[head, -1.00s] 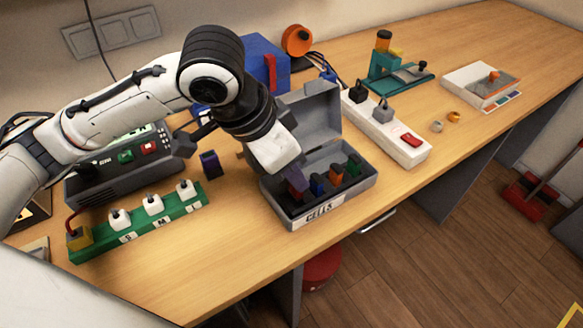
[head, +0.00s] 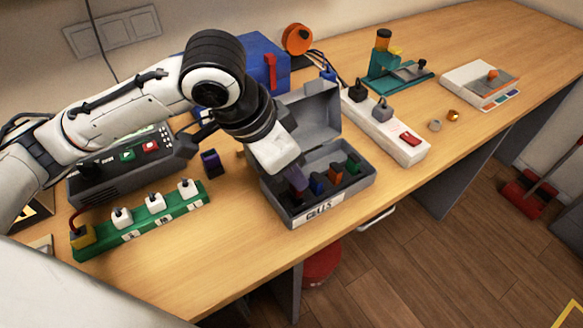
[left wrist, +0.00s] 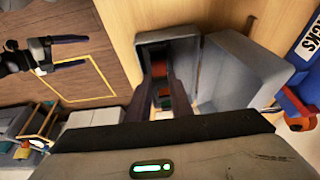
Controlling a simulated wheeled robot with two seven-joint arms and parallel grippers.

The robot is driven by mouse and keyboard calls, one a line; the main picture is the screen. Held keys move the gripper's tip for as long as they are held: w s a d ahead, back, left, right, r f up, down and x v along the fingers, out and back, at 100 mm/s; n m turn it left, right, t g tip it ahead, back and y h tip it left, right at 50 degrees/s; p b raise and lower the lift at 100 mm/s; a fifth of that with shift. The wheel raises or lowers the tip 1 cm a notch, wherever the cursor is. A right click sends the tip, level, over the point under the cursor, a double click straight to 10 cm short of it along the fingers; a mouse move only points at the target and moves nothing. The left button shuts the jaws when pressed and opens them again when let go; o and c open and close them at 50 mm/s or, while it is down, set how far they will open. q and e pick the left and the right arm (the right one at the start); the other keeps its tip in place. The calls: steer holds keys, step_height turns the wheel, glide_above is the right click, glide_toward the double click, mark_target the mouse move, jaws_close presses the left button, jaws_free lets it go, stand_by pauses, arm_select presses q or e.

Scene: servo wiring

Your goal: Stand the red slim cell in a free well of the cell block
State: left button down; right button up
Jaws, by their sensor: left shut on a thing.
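The open grey box labelled CELLS (head: 318,212) is the cell block; blue (head: 317,186), orange-red (head: 335,174) and green (head: 352,164) cells stand in it. My left gripper (head: 298,187) points down into its left end. In the left wrist view its fingers (left wrist: 158,72) are shut on a small red piece (left wrist: 158,69), which looks like the red slim cell. The fingers hide that cell in the head view, and I cannot tell how deep it sits. My right gripper (left wrist: 74,52) shows only in the left wrist view, apart from the box, jaws open and empty.
The raised lid (head: 309,112) stands behind the box. A white power strip (head: 395,138) is to its right, a green socket strip (head: 140,228) to its left.

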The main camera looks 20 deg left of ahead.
arm_select(q)
steer(key=shift+f, duration=1.65)
steer(key=c, duration=1.5)
jaws_free()
steer(key=v, duration=1)
steer(key=shift+r, duration=0.15)
